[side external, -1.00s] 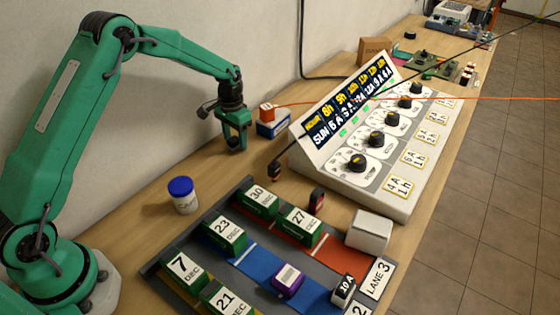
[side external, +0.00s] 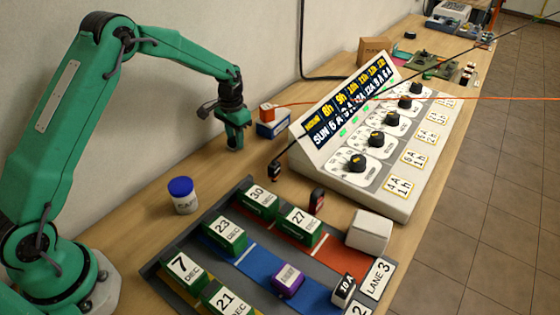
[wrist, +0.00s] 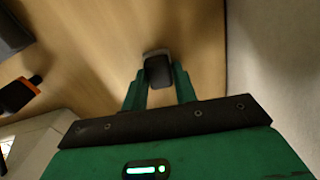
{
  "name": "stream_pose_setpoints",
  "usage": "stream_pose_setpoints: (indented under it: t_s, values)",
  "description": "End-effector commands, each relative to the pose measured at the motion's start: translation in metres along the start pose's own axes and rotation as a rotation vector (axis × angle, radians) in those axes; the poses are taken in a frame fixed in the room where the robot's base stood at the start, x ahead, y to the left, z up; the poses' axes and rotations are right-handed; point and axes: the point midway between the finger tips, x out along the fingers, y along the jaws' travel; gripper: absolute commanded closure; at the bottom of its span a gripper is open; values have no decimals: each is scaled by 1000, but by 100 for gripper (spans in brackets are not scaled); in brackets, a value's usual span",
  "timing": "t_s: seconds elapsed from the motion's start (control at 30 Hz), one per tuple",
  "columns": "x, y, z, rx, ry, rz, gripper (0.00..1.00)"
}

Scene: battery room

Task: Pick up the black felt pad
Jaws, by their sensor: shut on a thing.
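My gripper (side external: 236,146) is low over the wooden bench, left of the sloped control panel. In the wrist view, its two green fingers (wrist: 159,84) are shut on a small dark block with a greyish far edge (wrist: 158,70), which fits the black felt pad. The pad is between the fingertips, with wood behind it. In the side view the fingers hide the pad, and I cannot tell whether it touches the bench.
A blue-and-orange box (side external: 272,124) stands just right of my gripper. The control panel (side external: 372,150) is farther right. A blue-lidded jar (side external: 183,196) and the coloured lane tray (side external: 240,187) with dated green blocks are nearer the camera. A wall runs behind.

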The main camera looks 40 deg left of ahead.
Motion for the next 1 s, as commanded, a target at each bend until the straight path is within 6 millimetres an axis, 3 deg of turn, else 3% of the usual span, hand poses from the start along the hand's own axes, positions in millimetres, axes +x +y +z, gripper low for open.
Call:
stream_pose_setpoints:
  t_s: [0.27,0.5,1.0]
  values:
    - [-12,0,-1,0,3,-1,93]
    - [-44,0,-1,0,4,-1,93]
    - [-93,82,27,3,2,0,93]
